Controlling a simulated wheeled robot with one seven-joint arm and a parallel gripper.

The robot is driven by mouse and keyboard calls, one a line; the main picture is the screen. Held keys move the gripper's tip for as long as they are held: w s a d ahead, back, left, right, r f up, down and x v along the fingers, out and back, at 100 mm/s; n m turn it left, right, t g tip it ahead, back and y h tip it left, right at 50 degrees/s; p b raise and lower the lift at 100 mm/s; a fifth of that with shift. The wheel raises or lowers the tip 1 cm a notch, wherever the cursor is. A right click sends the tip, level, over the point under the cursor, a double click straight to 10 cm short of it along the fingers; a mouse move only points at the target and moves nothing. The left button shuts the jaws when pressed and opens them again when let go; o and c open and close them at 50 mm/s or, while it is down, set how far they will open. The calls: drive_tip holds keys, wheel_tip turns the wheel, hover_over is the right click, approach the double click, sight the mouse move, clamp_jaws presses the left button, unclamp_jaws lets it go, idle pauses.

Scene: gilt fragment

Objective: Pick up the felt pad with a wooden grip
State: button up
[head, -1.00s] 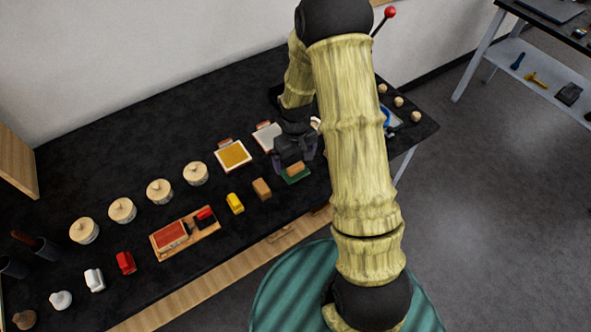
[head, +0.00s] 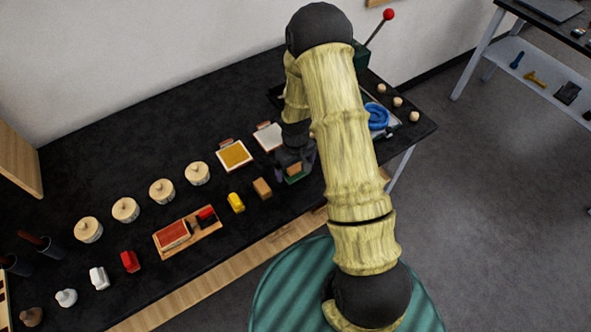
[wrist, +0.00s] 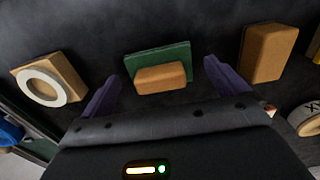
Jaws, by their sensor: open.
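The felt pad is a flat green rectangle (wrist: 176,54) with a tan wooden block (wrist: 160,78) as its grip. It lies on the black table, and in the head view the pad (head: 294,180) is partly hidden under my gripper. My gripper (wrist: 162,72) is open, with its two purple fingers on either side of the pad in the wrist view. Nothing is held between them. In the head view my gripper (head: 296,158) hangs just over and behind the pad. I cannot tell its exact height above the grip.
A tan block (head: 262,188) and a yellow piece (head: 236,202) lie to the left of the pad. A white ring on a wooden block (wrist: 42,86) lies on the left in the wrist view. A tray with a yellow panel (head: 234,155) and a white-panelled tray (head: 269,137) stand behind.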

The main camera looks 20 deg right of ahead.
sight(295, 166)
idle(0.3)
drive_tip(key=c, duration=1.1)
drive_tip(key=shift+r, duration=0.1)
wheel_tip(295, 166, up, 10)
drive_tip(key=shift+f+b, duration=0.1)
drive_tip(key=shift+b, duration=0.95)
drive_tip(key=o, duration=0.5)
drive_tip(key=c, duration=0.4)
